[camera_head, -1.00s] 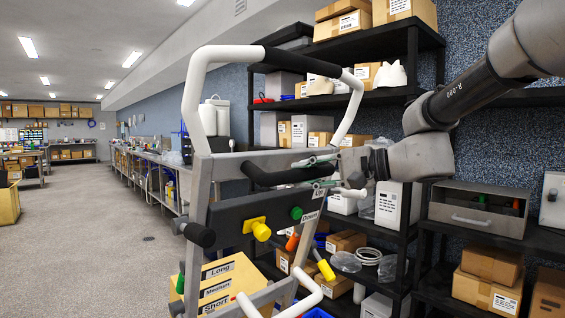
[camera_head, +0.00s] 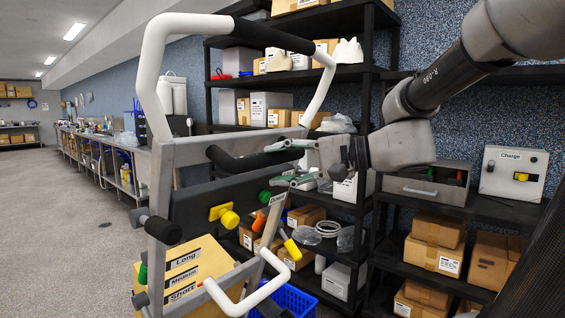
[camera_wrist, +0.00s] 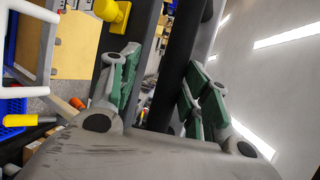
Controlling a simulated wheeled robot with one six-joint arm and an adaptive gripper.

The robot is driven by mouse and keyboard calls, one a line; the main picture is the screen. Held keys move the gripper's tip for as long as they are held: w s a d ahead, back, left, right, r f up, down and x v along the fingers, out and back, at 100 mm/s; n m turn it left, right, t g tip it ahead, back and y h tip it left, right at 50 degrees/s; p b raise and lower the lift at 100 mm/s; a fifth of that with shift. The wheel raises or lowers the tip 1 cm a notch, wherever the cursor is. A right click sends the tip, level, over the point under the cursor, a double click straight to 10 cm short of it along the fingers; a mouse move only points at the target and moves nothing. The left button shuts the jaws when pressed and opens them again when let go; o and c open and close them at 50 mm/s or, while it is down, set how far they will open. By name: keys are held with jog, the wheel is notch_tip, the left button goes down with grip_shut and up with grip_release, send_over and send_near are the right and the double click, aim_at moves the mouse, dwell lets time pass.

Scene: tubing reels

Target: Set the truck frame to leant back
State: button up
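The truck frame (camera_head: 165,190) is a grey upright frame with a white and black top handle (camera_head: 155,75), seen at left centre in the head view. A black crossbar (camera_head: 240,160) runs below that handle. My gripper (camera_head: 287,163) is at the crossbar's right end, with one green-padded finger above and one below. In the wrist view the dark bar (camera_wrist: 180,60) passes between my fingers (camera_wrist: 163,90). A gap shows beside the bar, so the fingers look open; contact is unclear.
Black shelving (camera_head: 370,200) with boxes stands close behind the frame and my arm. A blue crate (camera_head: 290,300) is on the floor below. A tan box labelled Long, Medium, Short (camera_head: 180,265) is seen through the frame. Open floor (camera_head: 80,225) lies to the left.

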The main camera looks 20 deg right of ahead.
jog(key=shift+r, duration=0.1)
jog(key=shift+s+d+r, duration=0.1)
jog(key=shift+s+d, duration=0.05)
jog(key=shift+d, duration=0.15)
jog(key=v, duration=1.1)
jog(key=shift+s+d, duration=0.1)
